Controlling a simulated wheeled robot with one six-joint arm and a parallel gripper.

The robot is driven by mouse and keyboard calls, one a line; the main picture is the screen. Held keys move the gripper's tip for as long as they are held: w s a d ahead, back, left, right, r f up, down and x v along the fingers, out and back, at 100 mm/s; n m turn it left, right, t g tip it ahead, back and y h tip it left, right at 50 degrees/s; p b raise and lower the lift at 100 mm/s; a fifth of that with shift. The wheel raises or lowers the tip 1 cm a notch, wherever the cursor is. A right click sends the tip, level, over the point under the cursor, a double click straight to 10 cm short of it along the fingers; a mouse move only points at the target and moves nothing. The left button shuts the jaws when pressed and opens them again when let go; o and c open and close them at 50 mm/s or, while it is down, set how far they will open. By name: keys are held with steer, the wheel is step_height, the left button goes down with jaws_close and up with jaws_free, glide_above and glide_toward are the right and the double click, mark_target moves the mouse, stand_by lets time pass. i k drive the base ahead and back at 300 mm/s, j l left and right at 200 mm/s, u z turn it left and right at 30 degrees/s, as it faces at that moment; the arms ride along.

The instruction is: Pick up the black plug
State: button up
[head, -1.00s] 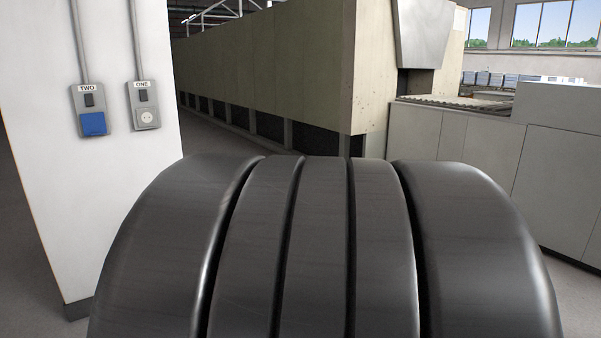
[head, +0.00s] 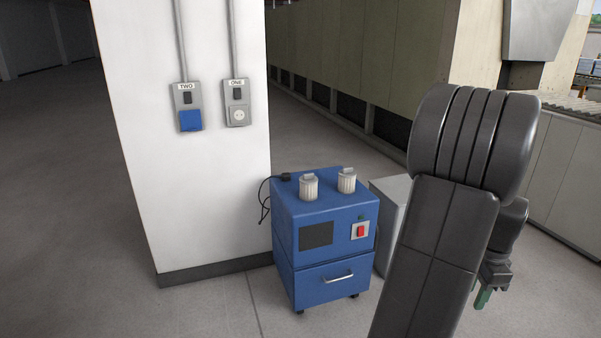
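A small black piece, which looks like the black plug (head: 286,177), lies at the back left of the top of a blue wheeled machine (head: 318,272). A black cable (head: 263,200) loops down the machine's left side near it. My gripper (head: 483,298) shows only partly, low at the right behind my own arm, with a green fingertip. It is well to the right of the machine and apart from the plug. Whether its fingers are open or shut is hidden.
Two pale cylinders (head: 309,187) stand on the machine's top. A white pillar (head: 200,180) behind it carries socket TWO with a blue cover (head: 190,120) and open socket ONE (head: 237,115). A grey box (head: 392,200) stands right of the machine. The floor at left is clear.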

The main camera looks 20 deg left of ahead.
mark_target(284, 177)
steer(key=i+j+u, duration=0.15)
steer(key=i+j, duration=0.45)
steer(key=i+j+u, duration=0.1)
steer(key=i+j, duration=0.5)
steer(key=i+j+u, duration=0.15)
steer(key=i+j, duration=0.35)
steer(key=i+j+u, duration=0.15)
steer(key=i+j, duration=0.3)
steer(key=i, duration=0.3)
